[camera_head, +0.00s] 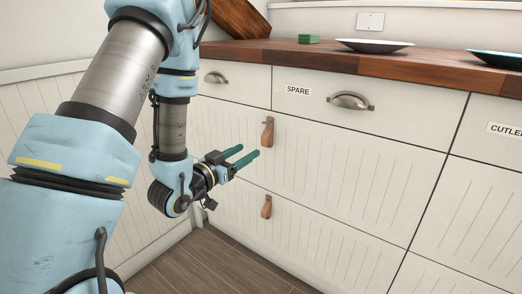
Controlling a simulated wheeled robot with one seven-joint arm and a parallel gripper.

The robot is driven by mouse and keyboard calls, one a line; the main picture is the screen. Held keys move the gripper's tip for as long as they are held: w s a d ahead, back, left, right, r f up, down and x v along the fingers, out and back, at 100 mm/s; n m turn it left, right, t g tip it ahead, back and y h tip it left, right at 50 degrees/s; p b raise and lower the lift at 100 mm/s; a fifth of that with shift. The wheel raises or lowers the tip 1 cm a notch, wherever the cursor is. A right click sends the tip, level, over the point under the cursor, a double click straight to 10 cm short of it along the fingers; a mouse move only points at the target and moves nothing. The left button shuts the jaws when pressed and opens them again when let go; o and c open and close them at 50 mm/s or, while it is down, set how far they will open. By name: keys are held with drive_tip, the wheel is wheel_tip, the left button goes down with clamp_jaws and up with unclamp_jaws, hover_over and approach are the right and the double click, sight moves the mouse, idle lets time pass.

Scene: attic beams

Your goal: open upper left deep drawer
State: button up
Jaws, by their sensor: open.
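The upper left deep drawer (340,165) is a wide cream grooved front below the shallow drawers, and it looks shut and flush. Its brown leather tab pull (267,131) hangs near the top edge of the front. My gripper (249,152) has two teal fingers spread apart with nothing between them. In the picture the fingertips lie just below and left of the pull, apart from it; the exact depth gap is hard to tell. My arm hides part of the cabinet's left side.
A lower deep drawer with its own leather pull (265,206) is below. Shallow drawers above have metal cup handles (350,100), one labelled SPARE (298,91). The wooden worktop (430,68) holds a plate (374,46) and a green block (308,39). The floor (215,262) in front is clear.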

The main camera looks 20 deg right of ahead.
sight(264, 141)
drive_tip(key=b+x, duration=0.2)
drive_tip(key=x, duration=0.7)
drive_tip(key=shift+d, duration=0.1)
drive_tip(key=shift+c, duration=0.2)
clamp_jaws()
idle(1.1)
